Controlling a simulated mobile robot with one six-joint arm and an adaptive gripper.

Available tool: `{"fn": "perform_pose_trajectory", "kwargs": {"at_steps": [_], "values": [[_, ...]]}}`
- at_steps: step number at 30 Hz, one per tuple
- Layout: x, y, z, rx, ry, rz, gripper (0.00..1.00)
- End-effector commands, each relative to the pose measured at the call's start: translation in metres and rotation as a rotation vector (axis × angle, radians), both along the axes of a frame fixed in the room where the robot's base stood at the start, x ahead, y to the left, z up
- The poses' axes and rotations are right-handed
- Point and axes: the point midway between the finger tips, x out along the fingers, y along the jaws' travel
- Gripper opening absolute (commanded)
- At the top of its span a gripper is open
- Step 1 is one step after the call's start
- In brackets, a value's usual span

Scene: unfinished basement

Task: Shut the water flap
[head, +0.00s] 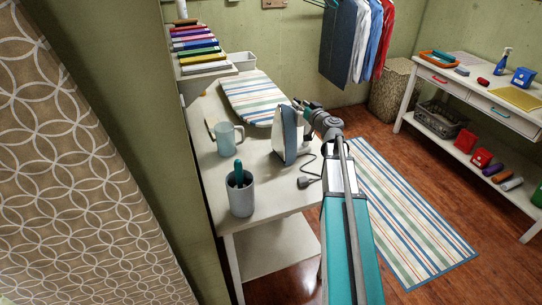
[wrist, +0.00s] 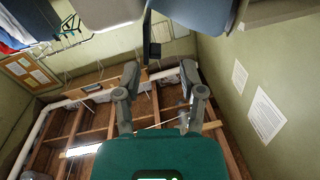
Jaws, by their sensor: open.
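The iron (head: 289,138) stands upright on its heel on the white table, with a pale soleplate side and a blue-grey body. My gripper (head: 298,104) is beside the iron's upper end in the head view. In the wrist view my gripper (wrist: 160,72) is open, its two fingers spread with nothing held between them. Large blue-grey and pale surfaces, probably the iron (wrist: 200,14), fill the top of that view. A small dark piece (wrist: 149,45) hangs between and beyond the fingertips; I cannot tell whether it is the water flap. In the head view the flap is too small to make out.
The white table (head: 272,204) also holds a glass jug (head: 224,140), a grey cup (head: 240,195) with a teal-handled item, and a striped ironing board (head: 255,97). A power cord lies by the iron. A striped rug (head: 410,215) covers the floor to the right.

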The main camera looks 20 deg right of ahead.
Motion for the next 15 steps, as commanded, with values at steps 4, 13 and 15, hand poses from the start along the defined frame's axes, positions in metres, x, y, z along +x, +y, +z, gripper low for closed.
{"fn": "perform_pose_trajectory", "kwargs": {"at_steps": [4, 13, 15], "values": [[-0.024, -0.003, 0.000, 0.001, 0.000, -0.001, 0.51], [-0.066, -0.008, 0.000, 0.002, 0.000, -0.001, 0.51], [-0.075, -0.010, 0.000, 0.002, 0.001, -0.002, 0.51]]}}
